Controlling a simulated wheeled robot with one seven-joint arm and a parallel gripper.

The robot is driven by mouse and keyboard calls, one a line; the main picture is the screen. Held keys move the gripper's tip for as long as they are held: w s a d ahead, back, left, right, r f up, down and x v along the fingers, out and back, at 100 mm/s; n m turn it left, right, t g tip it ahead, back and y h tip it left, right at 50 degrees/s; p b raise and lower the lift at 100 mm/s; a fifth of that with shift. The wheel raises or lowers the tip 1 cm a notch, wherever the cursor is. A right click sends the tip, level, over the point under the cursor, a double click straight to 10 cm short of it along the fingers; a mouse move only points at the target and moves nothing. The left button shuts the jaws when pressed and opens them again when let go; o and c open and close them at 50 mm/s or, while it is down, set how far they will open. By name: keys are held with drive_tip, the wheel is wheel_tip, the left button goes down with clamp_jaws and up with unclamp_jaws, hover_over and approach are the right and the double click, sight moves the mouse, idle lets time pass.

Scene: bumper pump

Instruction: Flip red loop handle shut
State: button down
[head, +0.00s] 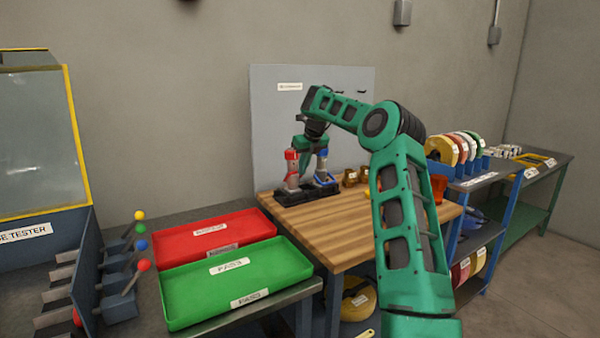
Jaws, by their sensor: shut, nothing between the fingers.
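A tool with red parts (291,160) stands on the left of a dark base (295,199) on the wooden workbench. I take the red part at its top for the red loop handle, but its loop shape and how far it is turned are too small to tell. A similar tool with blue parts (324,166) stands to its right. My gripper (308,158) points down at these tools, close to the red one, and is shut and empty. Its fingertips are hard to make out, and I cannot tell whether they touch the red handle.
The wooden bench top (355,224) is mostly clear in front. Small brown items (350,178) stand to the right of the tools, and a grey panel (270,130) rises behind. A red tray (172,246) and a green tray (190,292) lie at the left.

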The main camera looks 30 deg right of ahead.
idle(0.4)
drive_tip(key=v, duration=1.2)
drive_tip(key=shift+s+r, duration=0.3)
idle(0.3)
drive_tip(key=shift+a, duration=0.15)
